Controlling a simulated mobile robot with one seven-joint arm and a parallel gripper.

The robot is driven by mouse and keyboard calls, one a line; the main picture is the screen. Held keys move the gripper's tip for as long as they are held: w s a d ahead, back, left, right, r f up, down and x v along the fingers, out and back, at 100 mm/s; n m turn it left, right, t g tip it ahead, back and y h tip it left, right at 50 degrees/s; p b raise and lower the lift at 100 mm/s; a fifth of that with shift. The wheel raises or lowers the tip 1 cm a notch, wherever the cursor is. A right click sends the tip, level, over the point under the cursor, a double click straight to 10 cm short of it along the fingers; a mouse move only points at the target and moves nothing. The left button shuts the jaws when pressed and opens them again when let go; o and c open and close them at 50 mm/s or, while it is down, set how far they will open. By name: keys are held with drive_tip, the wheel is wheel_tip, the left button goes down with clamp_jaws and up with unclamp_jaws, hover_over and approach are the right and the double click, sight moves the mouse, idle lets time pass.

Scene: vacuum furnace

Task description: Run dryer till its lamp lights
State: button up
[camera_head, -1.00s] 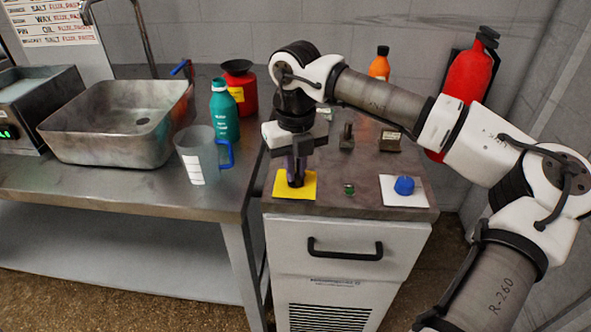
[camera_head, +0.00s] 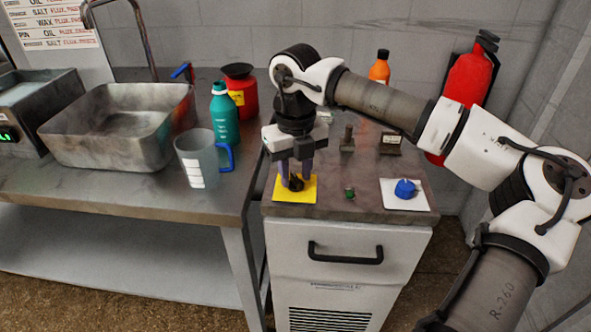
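A white cabinet (camera_head: 290,250) with a black bar handle (camera_head: 345,254) and a vent grille stands in the middle; its label is too small to read, so I cannot tell whether it is the dryer. On its top, a black knob (camera_head: 296,184) sits on a yellow plate (camera_head: 282,196). A blue knob (camera_head: 405,188) sits on a white plate (camera_head: 424,203). Between them is a small green piece (camera_head: 350,193), perhaps a lamp; I cannot tell whether it is lit. My gripper (camera_head: 295,176) points down, open, its fingers apart just above or around the black knob.
Left on the steel bench are a metal basin (camera_head: 120,135), a jug with a blue handle (camera_head: 198,160), a teal bottle (camera_head: 224,117) and a red container (camera_head: 240,90). Small metal pieces (camera_head: 347,140) (camera_head: 390,142) and an orange bottle (camera_head: 379,68) stand behind. A red extinguisher (camera_head: 468,85) hangs on the wall.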

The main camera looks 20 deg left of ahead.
sight(296, 178)
wheel_tip(296, 178, up, 14)
idle(0.5)
drive_tip(key=shift+f, duration=0.15)
